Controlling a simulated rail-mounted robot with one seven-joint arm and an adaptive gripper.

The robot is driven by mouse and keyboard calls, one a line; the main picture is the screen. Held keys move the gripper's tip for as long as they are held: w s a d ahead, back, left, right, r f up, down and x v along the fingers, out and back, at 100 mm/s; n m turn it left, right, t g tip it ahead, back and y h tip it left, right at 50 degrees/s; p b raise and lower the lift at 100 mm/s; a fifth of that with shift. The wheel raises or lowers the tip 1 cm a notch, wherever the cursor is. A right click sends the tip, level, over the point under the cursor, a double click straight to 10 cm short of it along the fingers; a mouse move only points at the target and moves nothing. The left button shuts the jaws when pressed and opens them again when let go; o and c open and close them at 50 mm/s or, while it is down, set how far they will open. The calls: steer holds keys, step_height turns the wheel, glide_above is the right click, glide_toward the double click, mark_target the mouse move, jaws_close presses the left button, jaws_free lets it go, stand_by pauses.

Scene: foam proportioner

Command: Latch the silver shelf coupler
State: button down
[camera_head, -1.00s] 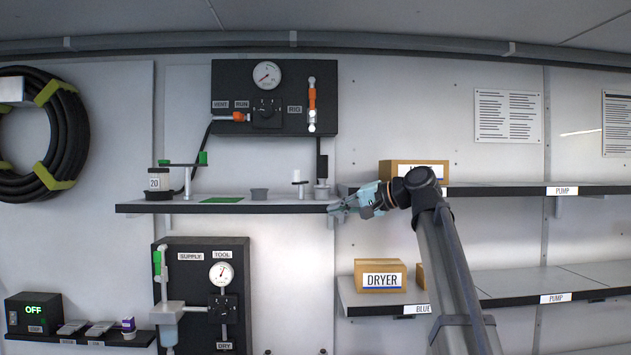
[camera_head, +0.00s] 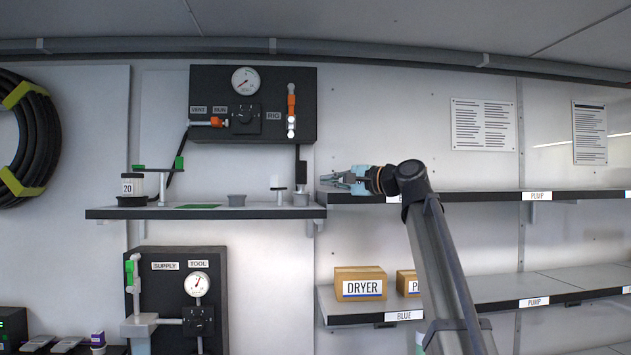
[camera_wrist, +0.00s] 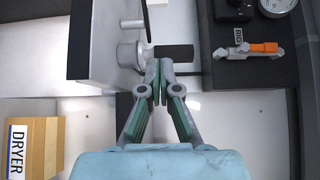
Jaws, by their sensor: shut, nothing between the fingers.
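The silver coupler (camera_head: 300,198) stands at the right end of the left shelf (camera_head: 240,213), below a hanging black hose end (camera_head: 301,173). In the wrist view the silver coupler (camera_wrist: 128,56) sits at the shelf edge, with the dark hose end (camera_wrist: 174,52) lying in line with it, just ahead of the fingertips. I cannot tell whether the two are joined. My gripper (camera_head: 324,181) is level, just right of the coupler and slightly above the shelf top. In the wrist view my gripper (camera_wrist: 159,65) has its fingertips together and empty. Contact with the coupler is unclear.
A black panel with gauge (camera_head: 245,80) and orange-handled valves (camera_head: 291,100) is above the shelf. A right-hand shelf (camera_head: 470,197) runs close under my arm.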

mark_target(302, 179)
steer(key=p+x, duration=0.3)
steer(key=x, duration=0.6)
steer(key=shift+w+a+r, duration=0.1)
steer(key=shift+w+r, duration=0.05)
steer(key=a, duration=0.1)
steer(key=s+a+p, duration=0.1)
steer(key=a, duration=0.1)
steer(key=shift+a, duration=0.35)
steer(key=shift+d+m+t+h+p, duration=0.15)
steer(key=shift+m+t+h+p, duration=0.15)
steer(key=shift+p, duration=0.05)
